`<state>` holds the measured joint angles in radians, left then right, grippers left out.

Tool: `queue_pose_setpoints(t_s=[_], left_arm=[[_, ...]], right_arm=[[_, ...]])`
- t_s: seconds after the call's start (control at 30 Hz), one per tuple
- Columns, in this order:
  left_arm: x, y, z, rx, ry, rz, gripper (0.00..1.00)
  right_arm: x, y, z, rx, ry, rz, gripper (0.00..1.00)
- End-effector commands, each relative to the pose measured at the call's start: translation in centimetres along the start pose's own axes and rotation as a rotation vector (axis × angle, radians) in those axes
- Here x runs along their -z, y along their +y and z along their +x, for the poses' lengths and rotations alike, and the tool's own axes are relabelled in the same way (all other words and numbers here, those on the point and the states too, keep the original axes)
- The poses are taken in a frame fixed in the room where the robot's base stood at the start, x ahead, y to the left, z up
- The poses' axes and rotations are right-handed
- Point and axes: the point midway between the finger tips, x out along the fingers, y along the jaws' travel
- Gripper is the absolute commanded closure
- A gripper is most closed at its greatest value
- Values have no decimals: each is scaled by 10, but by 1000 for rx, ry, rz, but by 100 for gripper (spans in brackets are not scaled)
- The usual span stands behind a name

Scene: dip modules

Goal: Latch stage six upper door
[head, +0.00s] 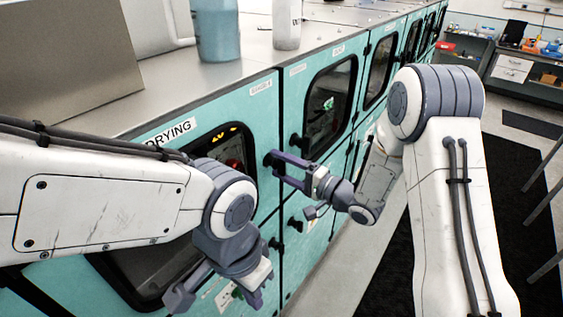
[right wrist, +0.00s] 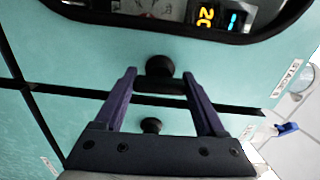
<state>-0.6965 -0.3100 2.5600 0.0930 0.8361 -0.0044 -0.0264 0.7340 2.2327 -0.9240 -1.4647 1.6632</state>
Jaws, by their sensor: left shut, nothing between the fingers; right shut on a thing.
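The teal door (head: 262,110) with the DRYING label and dark window stands at the left of the cabinet row. Its stage label is too small to read surely. It looks flush with the cabinet face. A black latch knob (head: 270,158) sits near its right edge. My right gripper (head: 276,168) is shut on that knob. My left gripper (head: 250,297) is low in front of the window, shut and empty, apart from the door.
A neighbouring knob (head: 295,140) sits just across the seam, and it also shows in the right wrist view (right wrist: 152,125). A blue container (head: 217,32) and a white bottle (head: 287,25) stand on the cabinet top. Dark matting (head: 520,170) covers the floor at right.

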Motion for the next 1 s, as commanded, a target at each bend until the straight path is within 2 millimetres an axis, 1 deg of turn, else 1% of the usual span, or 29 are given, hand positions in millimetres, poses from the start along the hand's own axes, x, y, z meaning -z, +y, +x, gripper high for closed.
queue_pose_setpoints(t_s=[0.2,0.67,0.7,0.73,0.77,1.0], left_arm=[[0,0,-4,0,0,0,100],[0,0,-4,0,0,0,100],[0,0,-4,0,0,0,100],[0,0,-4,0,0,0,100],[0,0,-4,0,0,0,100],[0,0,-4,0,0,0,100]], right_arm=[[1,0,0,0,2,52,83],[1,0,0,0,3,65,83],[1,0,0,0,3,65,20],[1,0,0,0,3,65,8],[1,0,0,0,3,65,0],[1,0,-1,0,2,63,0]])
